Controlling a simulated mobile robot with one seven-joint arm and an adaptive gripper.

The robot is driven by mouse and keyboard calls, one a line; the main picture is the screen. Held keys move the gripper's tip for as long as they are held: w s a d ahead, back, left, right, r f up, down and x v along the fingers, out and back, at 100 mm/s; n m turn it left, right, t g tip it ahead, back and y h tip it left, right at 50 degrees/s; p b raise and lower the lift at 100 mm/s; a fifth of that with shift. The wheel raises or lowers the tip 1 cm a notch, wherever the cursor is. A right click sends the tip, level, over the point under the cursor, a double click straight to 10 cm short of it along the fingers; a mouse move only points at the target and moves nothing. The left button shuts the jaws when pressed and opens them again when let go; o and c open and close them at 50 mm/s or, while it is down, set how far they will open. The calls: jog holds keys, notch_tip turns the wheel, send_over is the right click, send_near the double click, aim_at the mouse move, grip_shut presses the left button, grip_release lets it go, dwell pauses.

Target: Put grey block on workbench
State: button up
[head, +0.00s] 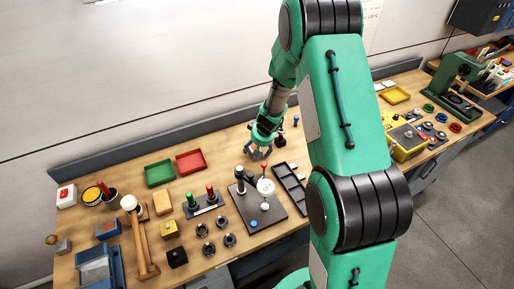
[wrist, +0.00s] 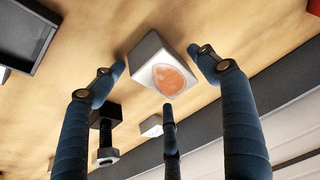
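A light grey block (wrist: 148,50) with a round orange patch on one face shows in the wrist view, over the wooden workbench (wrist: 90,30). The fingers of my gripper (wrist: 160,75) are spread around it, one on each side and one below in the picture. Small gaps show between the side fingertips and the block; contact with the lower finger is unclear. In the head view my gripper (head: 261,147) is low over the workbench (head: 230,137), near its back edge. The block is mostly hidden there by the fingers.
A red tray (head: 191,162) and a green tray (head: 160,174) lie left of my gripper. A dark plate (head: 275,218) with upright levers and a dark slotted tray (head: 293,190) stand in front. A dark bolt-like part (wrist: 106,130) and a pale block (wrist: 151,125) are near the fingers.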

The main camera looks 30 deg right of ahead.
jog(key=shift+r, duration=0.2)
jog(key=shift+s+r+p, duration=0.1)
jog(key=shift+r+p, duration=0.2)
jog(key=p+v, duration=0.2)
jog(key=v, duration=0.9)
jog(key=shift+s+r, duration=0.15)
dwell(0.3)
